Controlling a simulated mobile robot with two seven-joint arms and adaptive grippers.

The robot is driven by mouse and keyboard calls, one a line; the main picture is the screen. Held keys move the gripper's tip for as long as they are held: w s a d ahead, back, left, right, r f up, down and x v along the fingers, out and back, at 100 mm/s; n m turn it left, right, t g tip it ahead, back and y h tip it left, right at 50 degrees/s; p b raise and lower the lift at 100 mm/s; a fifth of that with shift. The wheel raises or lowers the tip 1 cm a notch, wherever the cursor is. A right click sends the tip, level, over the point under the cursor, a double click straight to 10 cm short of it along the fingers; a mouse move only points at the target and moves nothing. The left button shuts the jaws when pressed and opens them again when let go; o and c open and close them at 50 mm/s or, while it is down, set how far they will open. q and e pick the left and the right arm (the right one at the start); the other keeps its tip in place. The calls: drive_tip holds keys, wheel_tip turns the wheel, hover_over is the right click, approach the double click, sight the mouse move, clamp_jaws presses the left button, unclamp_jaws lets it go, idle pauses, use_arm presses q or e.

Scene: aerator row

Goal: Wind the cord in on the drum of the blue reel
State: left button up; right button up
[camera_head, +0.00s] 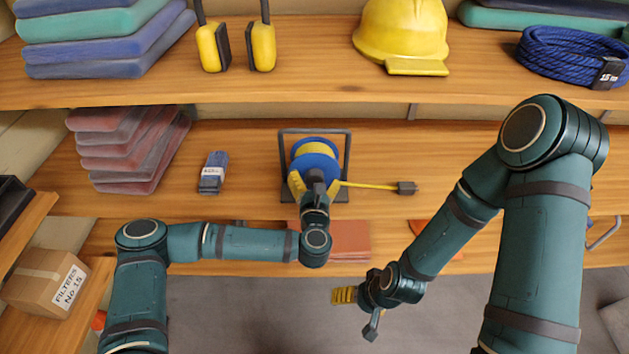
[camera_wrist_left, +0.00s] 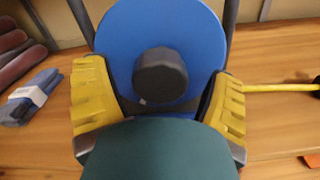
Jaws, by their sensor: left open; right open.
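The blue reel (camera_head: 315,150) stands on the middle shelf in a dark frame (camera_head: 347,152). Its yellow cord (camera_head: 365,185) runs out to the right and ends in a dark plug (camera_head: 406,188). My left gripper (camera_head: 314,182) is in front of the reel. In the left wrist view its yellow fingers (camera_wrist_left: 158,98) are open on either side of the lower part of the blue drum face (camera_wrist_left: 125,35), with a dark round knob (camera_wrist_left: 160,75) between them. I cannot tell whether they touch it. My right gripper (camera_head: 357,308) is open and empty, low in front of the shelves.
A blue-grey packet (camera_head: 213,173) and a stack of reddish pads (camera_head: 128,148) lie left of the reel. The upper shelf holds a yellow helmet (camera_head: 402,35) and a coiled blue rope (camera_head: 570,55). A filter box (camera_head: 45,280) sits at lower left.

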use_arm(q)
drive_tip(key=c, duration=1.2)
